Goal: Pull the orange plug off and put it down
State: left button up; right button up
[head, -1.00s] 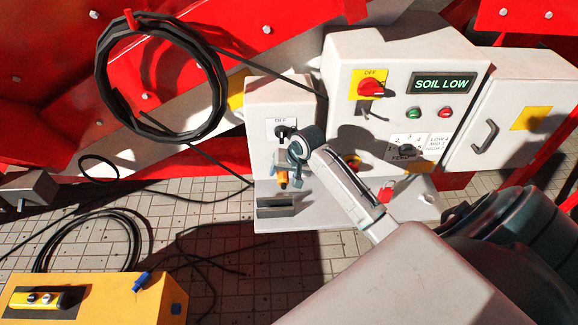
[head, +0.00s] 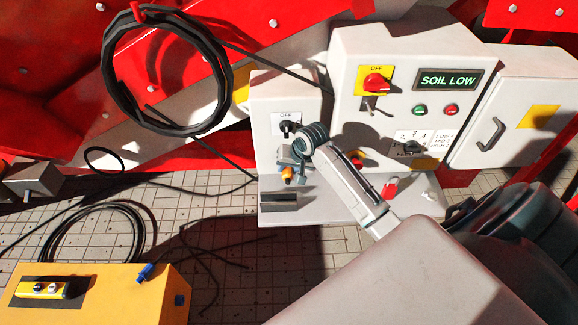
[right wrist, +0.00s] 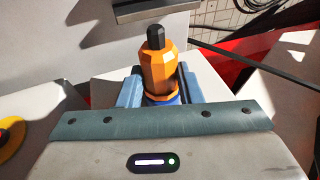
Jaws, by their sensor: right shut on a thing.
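The orange plug (head: 287,173) with a black tip sits at the underside of the small white box (head: 265,95) with the OFF switch. In the right wrist view the plug (right wrist: 158,72) stands between the two blue-grey fingers of my right gripper (right wrist: 160,88), which is shut on it. A blue ring shows at the plug's base, by the fingers. Whether the plug is still seated in its socket cannot be told. In the head view my right gripper (head: 290,157) is partly hidden by its own wrist. My left gripper is not in view.
Below the box is a white shelf (head: 310,212) with a grey metal bracket (head: 278,201). To the right stands a larger control box (head: 395,50) with a SOIL LOW display. A black cable coil (head: 108,75) hangs at left. A yellow case (head: 110,290) stands lower left.

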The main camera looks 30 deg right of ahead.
aim_at(288, 180)
jog(key=shift+s+a+p, duration=0.55)
jog(key=shift+s+p, duration=0.35)
jog(key=shift+s+a+p, duration=0.55)
jog(key=shift+s+p, duration=0.3)
jog(key=shift+p, duration=0.05)
jog(key=s+p, duration=0.1)
jog(key=s+a+p, duration=0.1)
jog(key=p, duration=0.1)
jog(key=shift+s+a, duration=0.3)
